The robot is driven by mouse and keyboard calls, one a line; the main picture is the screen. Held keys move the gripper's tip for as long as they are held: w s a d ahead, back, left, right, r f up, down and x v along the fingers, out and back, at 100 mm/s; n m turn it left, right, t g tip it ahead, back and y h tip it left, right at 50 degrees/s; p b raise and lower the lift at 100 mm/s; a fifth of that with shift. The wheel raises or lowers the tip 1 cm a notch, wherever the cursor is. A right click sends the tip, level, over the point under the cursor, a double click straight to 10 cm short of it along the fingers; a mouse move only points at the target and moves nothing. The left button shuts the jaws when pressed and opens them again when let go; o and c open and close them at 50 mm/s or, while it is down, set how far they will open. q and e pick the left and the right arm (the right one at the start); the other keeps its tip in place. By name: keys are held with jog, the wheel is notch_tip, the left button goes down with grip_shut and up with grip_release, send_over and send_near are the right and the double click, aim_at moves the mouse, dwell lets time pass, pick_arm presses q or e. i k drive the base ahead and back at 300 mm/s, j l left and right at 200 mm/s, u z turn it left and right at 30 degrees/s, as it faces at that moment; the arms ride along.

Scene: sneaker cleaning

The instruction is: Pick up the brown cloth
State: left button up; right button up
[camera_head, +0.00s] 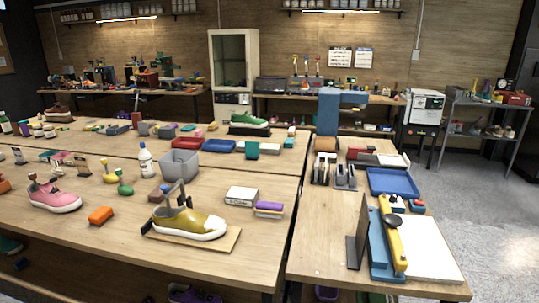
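I cannot pick out the brown cloth with certainty. A small brown piece (158,194) lies on the left table just behind the olive sneaker (190,223), too small to identify. A tan-brown item (325,144) sits under the blue upright device at the back of the right table; it may be a roller or a folded cloth. The olive sneaker with a white toe rests on a wooden board. Neither of my grippers can be made out in the head view.
The left table (120,240) holds a pink sneaker (55,197), orange block (100,215), white bottle (145,160) and grey bin (180,163). The right table (320,230) has a blue tray (392,183), a yellow tool (391,235) and an upright dark plate (357,235). Its front left is bare.

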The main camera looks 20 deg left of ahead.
aim_at(155, 197)
jog(key=u, duration=1.25)
